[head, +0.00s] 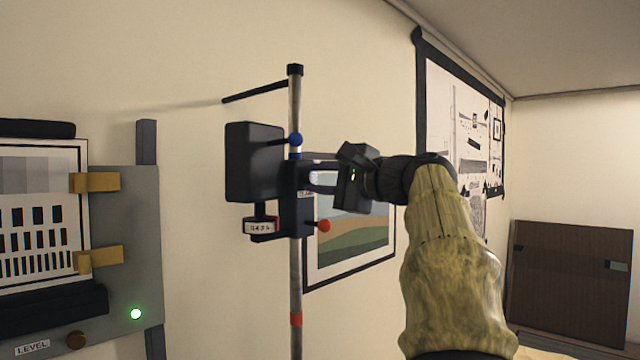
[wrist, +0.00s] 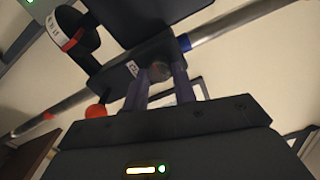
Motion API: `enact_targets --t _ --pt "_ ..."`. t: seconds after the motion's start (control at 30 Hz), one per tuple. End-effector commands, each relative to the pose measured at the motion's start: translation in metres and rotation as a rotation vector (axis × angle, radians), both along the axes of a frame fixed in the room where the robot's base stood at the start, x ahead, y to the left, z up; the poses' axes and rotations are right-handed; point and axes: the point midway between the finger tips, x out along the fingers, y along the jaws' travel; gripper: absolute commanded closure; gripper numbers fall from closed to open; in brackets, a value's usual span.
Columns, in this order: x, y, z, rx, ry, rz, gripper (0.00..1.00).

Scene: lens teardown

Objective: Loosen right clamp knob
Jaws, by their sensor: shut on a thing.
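A dark clamp carriage (head: 301,208) sits on an upright metal pole (head: 295,270) in the head view; it also shows in the wrist view (wrist: 133,74). My gripper (head: 314,178) reaches the carriage's right side, level with its upper part. In the wrist view my gripper (wrist: 161,78) has its two fingers on either side of a small dark grey knob (wrist: 160,70), taken as the right clamp knob, and is shut on it. The fingers hide part of the knob, and its turn angle cannot be read.
A black box head (head: 254,162) and a number dial (head: 260,226) are left of the pole. A blue knob (head: 295,139) is above my gripper and a red ball knob (head: 324,225) below. A framed picture (head: 350,240) hangs behind. A chart board (head: 140,250) stands left.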

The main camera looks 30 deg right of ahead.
Motion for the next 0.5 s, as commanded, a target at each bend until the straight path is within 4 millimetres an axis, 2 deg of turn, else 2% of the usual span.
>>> enact_targets --t 0.43,0.47,0.5 --pt "0.0008 0.0018 0.0 -0.014 -0.004 0.004 0.96" --pt "0.0008 0.002 0.0 -0.014 -0.004 0.004 0.71" --pt "0.0008 0.0023 0.0 -0.014 -0.004 0.004 0.63"
